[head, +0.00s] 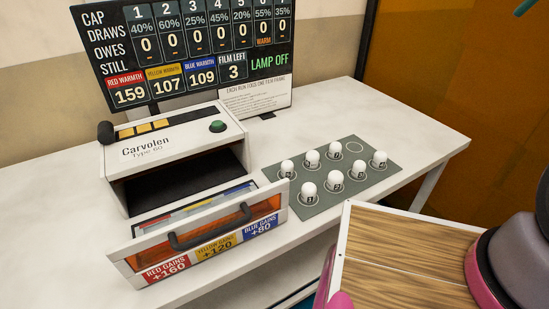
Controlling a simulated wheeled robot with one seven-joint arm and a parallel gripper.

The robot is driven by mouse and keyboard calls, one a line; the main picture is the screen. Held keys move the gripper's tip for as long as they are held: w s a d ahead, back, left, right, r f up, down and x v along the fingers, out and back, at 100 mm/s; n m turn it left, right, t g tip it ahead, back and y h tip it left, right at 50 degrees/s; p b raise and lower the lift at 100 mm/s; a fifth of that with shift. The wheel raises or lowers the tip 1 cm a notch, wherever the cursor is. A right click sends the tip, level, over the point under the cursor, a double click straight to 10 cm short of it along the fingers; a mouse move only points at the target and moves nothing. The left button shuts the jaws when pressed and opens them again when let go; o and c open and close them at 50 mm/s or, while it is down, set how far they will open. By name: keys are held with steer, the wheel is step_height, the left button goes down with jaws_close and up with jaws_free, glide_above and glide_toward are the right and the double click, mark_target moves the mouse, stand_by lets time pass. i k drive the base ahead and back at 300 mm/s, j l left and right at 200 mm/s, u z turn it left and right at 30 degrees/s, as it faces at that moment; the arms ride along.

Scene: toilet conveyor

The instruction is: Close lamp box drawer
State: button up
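The white lamp box (180,148), marked "Carvolen Type 60", stands on the table with a dark open front. Its drawer (119,265) is pulled out toward me. The drawer front has an orange window, a black bar handle (211,230) and red, yellow and blue gain labels. Coloured strips show inside the drawer behind the front. Nothing is seen touching the handle. Pink and dark rounded parts at the lower right look like parts of my arm; I cannot make out my gripper's fingertips.
A grey mat (314,209) with several white numbered caps lies right of the drawer. A dark scoreboard (187,50) stands behind the box. A wood-grained panel (402,255) fills the lower right. The white table (390,125) is clear at the back right.

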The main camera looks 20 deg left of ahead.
mark_target(162, 245)
steer(key=u, duration=2.1)
steer(key=k+l, duration=0.1)
steer(key=l, duration=0.25)
steer(key=k+l+u, duration=0.1)
steer(key=l, duration=0.2)
steer(key=k+l, duration=0.2)
steer(key=l, duration=0.15)
steer(key=k+l, duration=0.1)
steer(key=l, duration=0.2)
steer(key=l+u, duration=0.05)
